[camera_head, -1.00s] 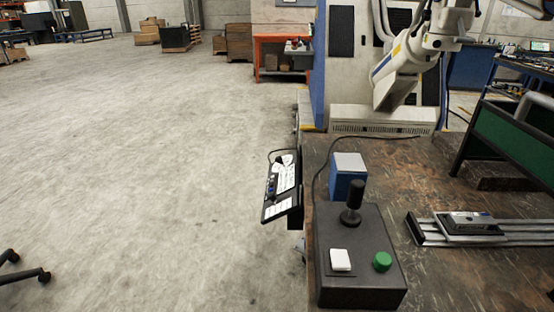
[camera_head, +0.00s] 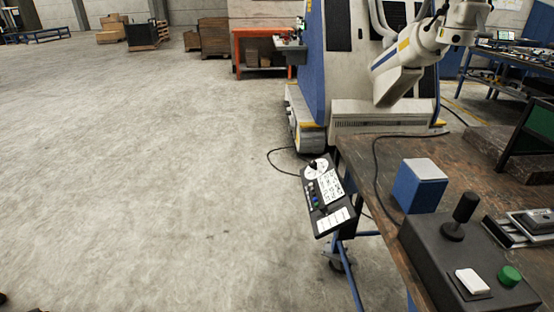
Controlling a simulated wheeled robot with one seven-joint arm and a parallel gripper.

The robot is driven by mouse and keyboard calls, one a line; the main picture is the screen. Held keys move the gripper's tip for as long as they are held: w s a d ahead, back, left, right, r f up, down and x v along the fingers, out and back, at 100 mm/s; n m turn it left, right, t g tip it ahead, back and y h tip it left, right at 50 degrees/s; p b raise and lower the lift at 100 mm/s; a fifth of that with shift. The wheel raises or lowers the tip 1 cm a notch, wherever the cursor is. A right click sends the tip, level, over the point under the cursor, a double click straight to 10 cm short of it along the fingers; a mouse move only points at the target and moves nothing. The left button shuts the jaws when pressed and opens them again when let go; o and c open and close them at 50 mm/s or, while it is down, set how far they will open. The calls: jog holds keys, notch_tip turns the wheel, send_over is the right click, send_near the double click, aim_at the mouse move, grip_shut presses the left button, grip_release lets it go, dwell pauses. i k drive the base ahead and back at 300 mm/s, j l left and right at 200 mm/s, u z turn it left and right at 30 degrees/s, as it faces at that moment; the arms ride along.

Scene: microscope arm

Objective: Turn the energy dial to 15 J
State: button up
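A tilted control panel (camera_head: 328,196) is mounted on a blue stand beside the workbench's left edge. Near its top is a round white dial plate with a dark knob (camera_head: 313,167), which looks like the energy dial. The panel also carries white label areas and a column of small buttons. The dial's markings and the knob's setting are too small to read. My gripper is not in view, and nothing is touching the panel.
A workbench (camera_head: 372,160) at right holds a blue-and-white box (camera_head: 419,185) and a black joystick box (camera_head: 430,256) with white and green buttons. A large white machine with a jointed arm (camera_head: 405,62) stands behind. The concrete floor (camera_head: 150,180) at left is wide and clear.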

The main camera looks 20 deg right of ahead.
aim_at(313, 164)
jog(key=i+j, duration=0.7)
jog(key=j, duration=0.25)
jog(key=i+j, duration=0.35)
jog(key=i+l, duration=0.15)
jog(key=i, duration=0.5)
jog(key=i+l, duration=0.15)
jog(key=i, duration=0.5)
jog(key=j+u, duration=0.05)
